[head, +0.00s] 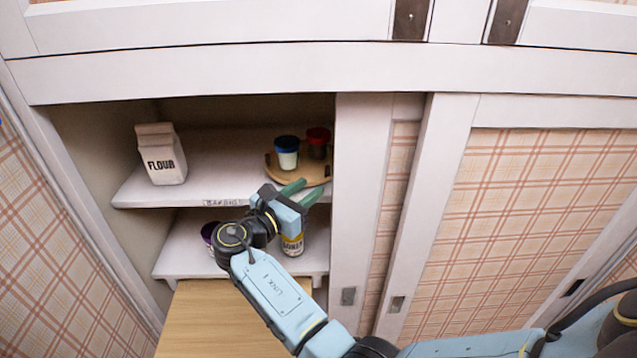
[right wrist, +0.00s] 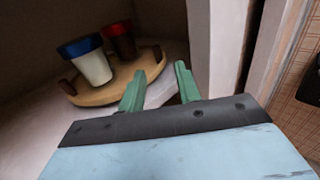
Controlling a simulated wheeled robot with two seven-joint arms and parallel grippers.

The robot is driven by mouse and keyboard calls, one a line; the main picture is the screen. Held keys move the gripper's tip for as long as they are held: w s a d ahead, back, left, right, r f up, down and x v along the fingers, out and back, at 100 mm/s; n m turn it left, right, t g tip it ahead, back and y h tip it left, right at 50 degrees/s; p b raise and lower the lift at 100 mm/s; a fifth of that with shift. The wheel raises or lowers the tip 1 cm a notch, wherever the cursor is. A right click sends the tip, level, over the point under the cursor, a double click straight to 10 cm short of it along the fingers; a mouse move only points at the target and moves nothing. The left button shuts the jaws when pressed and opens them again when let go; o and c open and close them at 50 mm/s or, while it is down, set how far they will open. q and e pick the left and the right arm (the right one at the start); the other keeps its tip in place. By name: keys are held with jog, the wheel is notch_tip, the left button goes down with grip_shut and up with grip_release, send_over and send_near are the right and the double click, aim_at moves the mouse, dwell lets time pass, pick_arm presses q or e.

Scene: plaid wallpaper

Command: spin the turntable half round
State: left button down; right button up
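The turntable (head: 312,177) is a round wooden tray with small brown pegs at its edge, on the upper cupboard shelf. It also shows in the right wrist view (right wrist: 100,95). A white jar with a blue lid (head: 287,152) and a dark red jar (head: 318,143) stand on it. The cupboard's sliding door hides part of its right side in the head view. My right gripper (head: 304,190) is at the shelf's front edge, just in front of the turntable. Its green fingers are apart with nothing between them. My left gripper is not in view.
A flour carton (head: 161,153) stands left on the upper shelf (head: 215,150). Below, a dark purple container (head: 208,233) and a yellow-labelled can (head: 293,244) stand on the lower shelf. A white sliding door (head: 362,200) closes off the right. A wooden board (head: 205,320) lies below.

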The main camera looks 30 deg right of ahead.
jog(key=b+v, duration=0.1)
jog(key=v, duration=0.6)
jog(key=shift+a, duration=0.15)
